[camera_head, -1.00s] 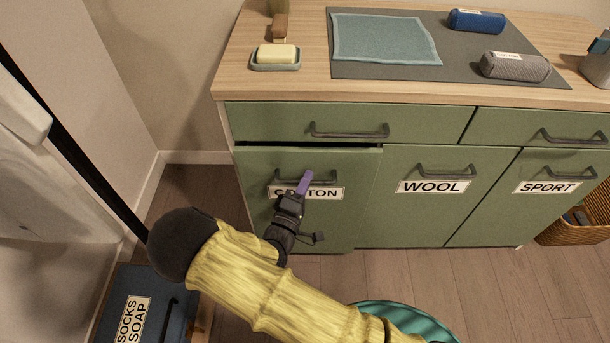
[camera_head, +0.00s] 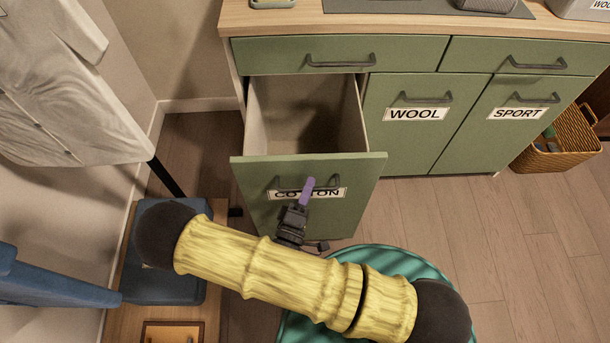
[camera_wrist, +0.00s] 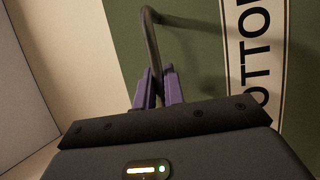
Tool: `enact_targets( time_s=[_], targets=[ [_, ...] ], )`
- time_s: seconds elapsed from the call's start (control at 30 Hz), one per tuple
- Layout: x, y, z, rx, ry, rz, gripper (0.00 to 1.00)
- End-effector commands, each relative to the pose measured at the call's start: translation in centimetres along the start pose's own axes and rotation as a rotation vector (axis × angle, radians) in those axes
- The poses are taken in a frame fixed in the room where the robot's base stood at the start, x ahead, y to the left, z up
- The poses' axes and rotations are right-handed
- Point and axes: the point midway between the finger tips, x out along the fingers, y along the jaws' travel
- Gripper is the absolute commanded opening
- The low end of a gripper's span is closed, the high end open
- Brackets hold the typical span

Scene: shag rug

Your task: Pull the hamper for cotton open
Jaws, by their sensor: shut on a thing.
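The green cotton hamper (camera_head: 255,202) is pulled well out of the cabinet, and its pale inside (camera_head: 310,120) shows from above. No items can be made out in it. Its front carries a white COTTON label (camera_head: 331,194) and a dark bar handle (camera_head: 288,182). My gripper (camera_head: 305,193) is at that handle, with its purple fingers closed around the bar. In the wrist view the purple fingertips (camera_wrist: 159,88) sit on both sides of the handle bar (camera_wrist: 150,40), beside the label (camera_wrist: 258,60).
A teal round thing (camera_head: 432,265) lies under my arm. A wicker basket (camera_head: 562,145) stands at right. A blue box (camera_head: 165,280) is at lower left. Floor at right is clear.

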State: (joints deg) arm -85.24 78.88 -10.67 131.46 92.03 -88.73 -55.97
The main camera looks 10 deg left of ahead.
Motion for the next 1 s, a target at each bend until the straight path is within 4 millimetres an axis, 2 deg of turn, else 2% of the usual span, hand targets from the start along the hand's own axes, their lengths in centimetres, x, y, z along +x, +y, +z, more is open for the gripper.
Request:
enact_targets(
  time_s=[0.43, 0.47, 0.57, 0.87, 1.0],
  targets=[
    [-0.41, -0.04, 0.38, -0.002, -0.004, -0.003, 0.0],
    [-0.41, -0.05, 0.38, -0.002, -0.003, -0.003, 0.13],
    [-0.41, -0.02, 0.35, -0.001, -0.003, -0.002, 0.32],
    [-0.52, 0.04, 0.19, 0.0, 0.002, -0.001, 0.32],
    [-1.17, 0.01, 0.25, 0.0, -0.001, -0.003, 0.32]
  ],
)
